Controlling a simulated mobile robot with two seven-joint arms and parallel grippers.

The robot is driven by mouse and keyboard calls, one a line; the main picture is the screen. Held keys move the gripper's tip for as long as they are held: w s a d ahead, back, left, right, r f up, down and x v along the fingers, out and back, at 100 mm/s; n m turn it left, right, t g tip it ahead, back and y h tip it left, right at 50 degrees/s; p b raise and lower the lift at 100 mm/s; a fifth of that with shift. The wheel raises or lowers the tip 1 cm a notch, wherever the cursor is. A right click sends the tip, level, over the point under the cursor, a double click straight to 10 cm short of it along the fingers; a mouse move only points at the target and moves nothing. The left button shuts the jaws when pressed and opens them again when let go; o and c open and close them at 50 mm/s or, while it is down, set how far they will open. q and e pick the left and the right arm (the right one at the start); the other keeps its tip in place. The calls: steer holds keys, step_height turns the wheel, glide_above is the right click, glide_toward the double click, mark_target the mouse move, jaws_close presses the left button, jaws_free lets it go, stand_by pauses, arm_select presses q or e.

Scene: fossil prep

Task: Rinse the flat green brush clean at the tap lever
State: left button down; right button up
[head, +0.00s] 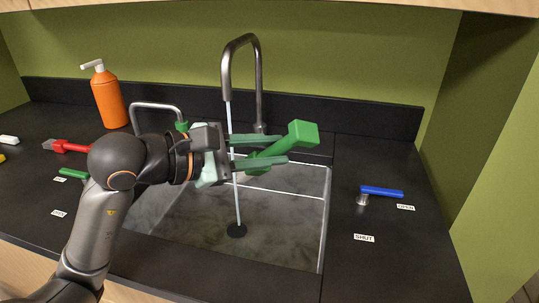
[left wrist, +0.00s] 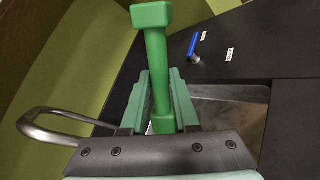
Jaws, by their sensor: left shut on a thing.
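The green brush is held by my left gripper (head: 287,150) over the sink (head: 270,215). Its handle (head: 265,160) lies between the fingers, and its block-like end (head: 304,133) sticks out beyond the fingertips. In the left wrist view the brush (left wrist: 157,65) stands between the two shut fingers (left wrist: 160,78). The tall tap (head: 258,80) has a thin pale stream (head: 237,200) falling to the drain, left of the block end. The blue tap lever (head: 382,192) points right, towards the OPEN label; it also shows in the left wrist view (left wrist: 194,44). My right gripper is out of view.
An orange pump bottle (head: 109,100) and a red brush (head: 66,147) stand or lie on the left counter. A smaller curved spout (head: 157,106) and a green lever (head: 73,174) are behind my left arm. The right counter is clear around the lever.

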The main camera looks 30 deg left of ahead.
arm_select(q)
steer(key=shift+w+a+r+p, duration=0.15)
steer(key=shift+w+a+p, duration=0.25)
steer(key=shift+w+p, duration=0.1)
steer(key=w+a+p, duration=0.1)
steer(key=w+a, duration=0.6)
steer(key=shift+a+f+p, duration=0.2)
steer(key=shift+a+p, duration=0.15)
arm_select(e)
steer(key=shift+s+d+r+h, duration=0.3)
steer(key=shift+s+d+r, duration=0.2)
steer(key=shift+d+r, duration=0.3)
arm_select(q)
steer(key=shift+w, duration=0.1)
steer(key=shift+d, duration=0.2)
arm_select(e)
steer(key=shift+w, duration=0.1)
arm_select(q)
steer(key=shift+w+d, duration=0.15)
steer(key=shift+d, duration=0.3)
steer(key=shift+a, duration=0.15)
steer(key=shift+a+b, duration=0.5)
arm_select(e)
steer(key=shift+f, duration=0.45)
